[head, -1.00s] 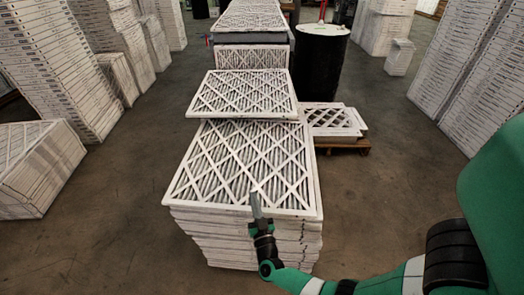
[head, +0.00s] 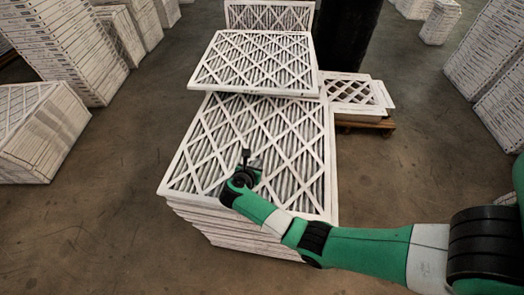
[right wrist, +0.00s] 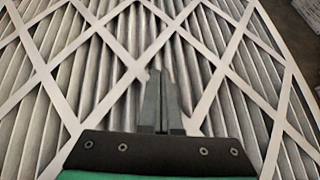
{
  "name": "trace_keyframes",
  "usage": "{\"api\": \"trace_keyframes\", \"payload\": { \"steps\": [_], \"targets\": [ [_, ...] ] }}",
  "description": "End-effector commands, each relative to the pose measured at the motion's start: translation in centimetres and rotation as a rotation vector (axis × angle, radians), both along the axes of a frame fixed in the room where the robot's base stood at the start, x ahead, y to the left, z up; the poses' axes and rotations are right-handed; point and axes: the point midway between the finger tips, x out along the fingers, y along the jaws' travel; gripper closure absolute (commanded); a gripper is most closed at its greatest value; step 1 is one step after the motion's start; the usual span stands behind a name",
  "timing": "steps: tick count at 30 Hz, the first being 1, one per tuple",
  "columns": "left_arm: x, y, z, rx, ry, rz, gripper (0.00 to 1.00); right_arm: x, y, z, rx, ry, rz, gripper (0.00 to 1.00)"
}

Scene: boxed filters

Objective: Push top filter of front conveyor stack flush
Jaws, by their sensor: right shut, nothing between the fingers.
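The front stack of white-framed filters (head: 240,237) stands in the middle of the head view. Its top filter (head: 285,124) has a white lattice over grey pleats, and its front edge is toward me. A smaller filter (head: 258,62) lies over the far part of the stack. My right gripper (head: 246,157) is over the near-middle of the large top filter. In the right wrist view my right gripper (right wrist: 161,76) has its fingers together, with nothing between them, above the lattice. Whether it touches is unclear. My left gripper is not in view.
Another filter stack (head: 269,16) stands behind, with a black drum (head: 345,30) beside it. A small filter pile (head: 352,95) sits on a wooden pallet (head: 368,126) at right. Tall box stacks line the left and right. The floor around the front stack is clear.

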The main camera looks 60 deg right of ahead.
Motion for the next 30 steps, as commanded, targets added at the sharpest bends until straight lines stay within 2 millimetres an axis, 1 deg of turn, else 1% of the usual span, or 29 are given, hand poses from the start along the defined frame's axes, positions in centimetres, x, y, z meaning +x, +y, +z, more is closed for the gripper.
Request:
{"api": "trace_keyframes", "payload": {
  "steps": [5, 12, 15, 17, 18, 20, 22, 30],
  "targets": [
    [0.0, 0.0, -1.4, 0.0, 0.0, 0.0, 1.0, 0.4, -3.3, -0.4, -0.002, -0.002, -0.005, 1.0],
    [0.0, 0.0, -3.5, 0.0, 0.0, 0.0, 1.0, 1.0, -8.6, -0.5, -0.003, 0.0, -0.004, 1.0],
    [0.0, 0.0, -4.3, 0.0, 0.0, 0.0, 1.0, 1.3, -10.4, -0.4, -0.002, 0.0, -0.002, 1.0],
    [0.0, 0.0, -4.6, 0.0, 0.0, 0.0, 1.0, 1.4, -11.3, -0.3, -0.003, 0.0, -0.001, 1.0],
    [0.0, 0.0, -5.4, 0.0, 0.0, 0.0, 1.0, 1.4, -11.1, -1.2, -0.002, 0.002, 0.002, 1.0],
    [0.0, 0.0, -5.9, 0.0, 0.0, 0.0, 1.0, 1.4, -11.0, -1.5, -0.002, 0.002, 0.002, 1.0],
    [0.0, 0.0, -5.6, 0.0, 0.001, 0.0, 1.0, 1.4, -11.0, -1.5, -0.002, 0.003, 0.002, 1.0],
    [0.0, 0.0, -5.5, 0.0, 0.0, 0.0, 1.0, 1.3, -10.9, -1.9, 0.002, 0.005, 0.002, 1.0]
  ]
}}
